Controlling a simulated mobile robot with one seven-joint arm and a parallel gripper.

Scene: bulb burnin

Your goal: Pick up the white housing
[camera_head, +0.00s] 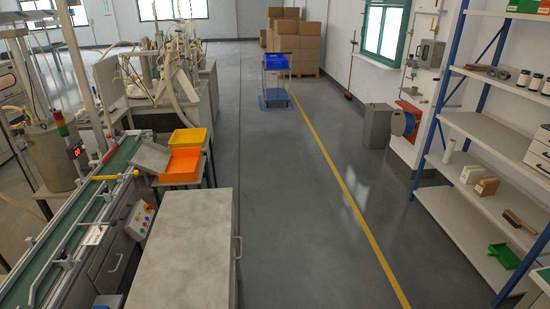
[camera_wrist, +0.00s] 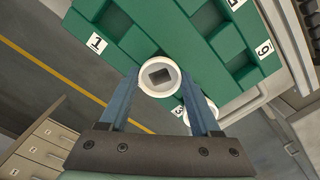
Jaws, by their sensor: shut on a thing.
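The white housing (camera_wrist: 160,93) is a round white piece with a dark, squarish opening in its face. It shows in the middle of the wrist view, between the two blue fingers of my gripper (camera_wrist: 160,78), which are shut on it. Behind it is a green board (camera_wrist: 130,42) with recesses and numbered white labels, one reading 1. Whether the housing touches the board or is held clear of it, I cannot tell. I cannot make out the housing or my gripper in the head view.
Partly hidden by my right finger is another white rounded shape (camera_wrist: 212,105). The head view shows a green conveyor (camera_head: 75,240), an orange bin (camera_head: 182,166), a yellow bin (camera_head: 188,137), a pale-topped cabinet (camera_head: 180,250) and shelves (camera_head: 480,200) at right. The middle floor is clear.

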